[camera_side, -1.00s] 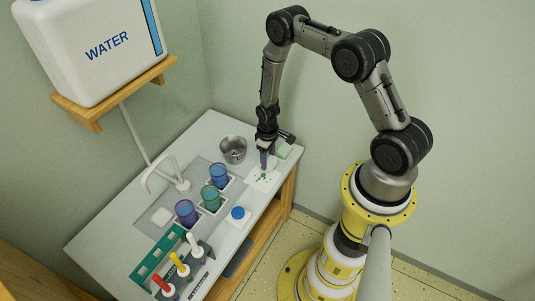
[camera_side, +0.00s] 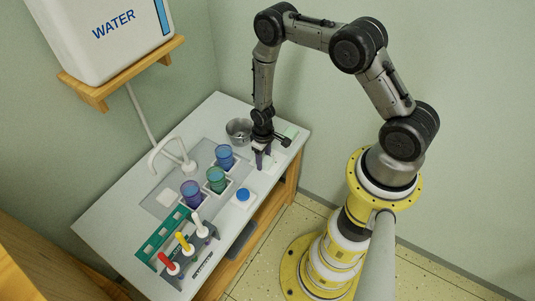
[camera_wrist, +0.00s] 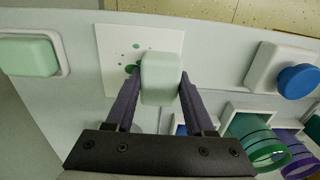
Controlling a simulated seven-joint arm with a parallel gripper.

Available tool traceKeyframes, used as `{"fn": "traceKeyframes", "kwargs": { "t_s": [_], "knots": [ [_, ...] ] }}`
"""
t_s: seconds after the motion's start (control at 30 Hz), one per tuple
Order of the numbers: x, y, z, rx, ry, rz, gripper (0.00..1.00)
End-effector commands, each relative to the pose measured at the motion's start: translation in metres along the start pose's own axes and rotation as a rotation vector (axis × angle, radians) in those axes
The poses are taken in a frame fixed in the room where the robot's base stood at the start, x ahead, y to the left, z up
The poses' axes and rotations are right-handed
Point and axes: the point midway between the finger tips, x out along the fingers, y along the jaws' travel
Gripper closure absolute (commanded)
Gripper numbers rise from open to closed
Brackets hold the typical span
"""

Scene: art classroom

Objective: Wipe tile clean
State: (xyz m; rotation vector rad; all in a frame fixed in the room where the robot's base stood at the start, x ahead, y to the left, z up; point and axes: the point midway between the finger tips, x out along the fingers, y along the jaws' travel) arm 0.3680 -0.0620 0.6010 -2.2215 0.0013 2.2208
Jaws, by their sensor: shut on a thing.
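My gripper (camera_wrist: 160,85) is shut on a pale green sponge-like block (camera_wrist: 161,75), with one dark finger on each side. The block hangs over the near right part of a white square tile (camera_wrist: 112,48). Several dark green spots (camera_wrist: 135,45) show on the tile to the left of the block; what lies under the block is hidden. I cannot tell whether the block touches the tile. In the side view my gripper (camera_side: 263,158) points down at the tile's place and hides most of it.
A second pale green block (camera_wrist: 28,55) sits in a tray at left. A metal bowl (camera_side: 239,130) stands behind my gripper. A tap (camera_side: 170,150) rises behind the cups.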

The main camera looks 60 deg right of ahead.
Motion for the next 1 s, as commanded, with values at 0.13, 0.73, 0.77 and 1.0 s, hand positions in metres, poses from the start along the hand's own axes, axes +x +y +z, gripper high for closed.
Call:
{"fn": "traceKeyframes", "kwargs": {
  "t_s": [0.13, 0.73, 0.77, 1.0],
  "knots": [
    [-0.001, -0.007, 0.001, 0.001, -0.001, 0.000, 0.91],
    [0.000, 0.049, 0.001, 0.004, -0.001, 0.000, 0.91],
    [0.001, 0.052, 0.001, 0.003, -0.001, 0.000, 0.91],
    [-0.001, 0.063, 0.005, -0.002, -0.002, -0.001, 0.91]
  ]
}}
